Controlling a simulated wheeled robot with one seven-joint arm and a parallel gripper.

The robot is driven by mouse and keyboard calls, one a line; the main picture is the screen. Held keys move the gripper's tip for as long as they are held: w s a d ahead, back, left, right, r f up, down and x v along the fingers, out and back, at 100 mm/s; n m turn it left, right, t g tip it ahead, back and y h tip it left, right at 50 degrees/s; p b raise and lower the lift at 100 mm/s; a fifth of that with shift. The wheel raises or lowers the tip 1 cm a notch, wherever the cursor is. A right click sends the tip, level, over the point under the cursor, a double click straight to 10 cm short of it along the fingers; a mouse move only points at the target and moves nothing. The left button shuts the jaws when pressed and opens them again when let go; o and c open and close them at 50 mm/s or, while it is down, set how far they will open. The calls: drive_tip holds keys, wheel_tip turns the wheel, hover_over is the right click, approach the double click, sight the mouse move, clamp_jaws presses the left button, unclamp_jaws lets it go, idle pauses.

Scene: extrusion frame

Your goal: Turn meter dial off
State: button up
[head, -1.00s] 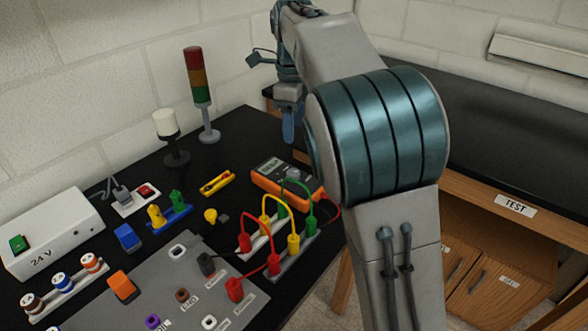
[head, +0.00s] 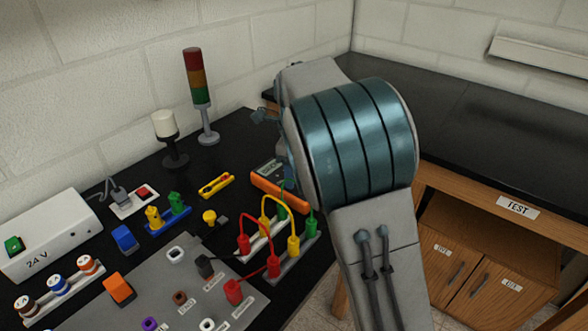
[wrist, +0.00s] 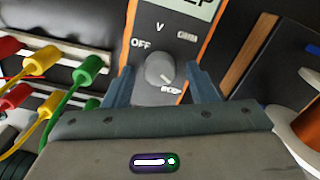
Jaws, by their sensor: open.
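The orange meter (head: 270,182) lies on the black bench in the head view, partly hidden behind my arm. In the wrist view its grey face shows the round dial (wrist: 160,68), with labels OFF at upper left, V above, OHM at upper right and one at lower right that seems to read BEEP. The dial's white mark points to lower right, towards that last label. The display (wrist: 190,8) is cut off and ends in "EP". My gripper (wrist: 159,72) is open, with one finger on each side of the dial. Contact with the dial cannot be told.
Red, yellow and green plug leads (head: 265,232) stand close beside the meter; they also show at left in the wrist view. A signal tower (head: 200,95), a white lamp (head: 167,135) and a 24 V box (head: 45,235) stand farther left.

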drive_tip(key=shift+c, duration=0.3)
drive_tip(key=c, duration=0.9)
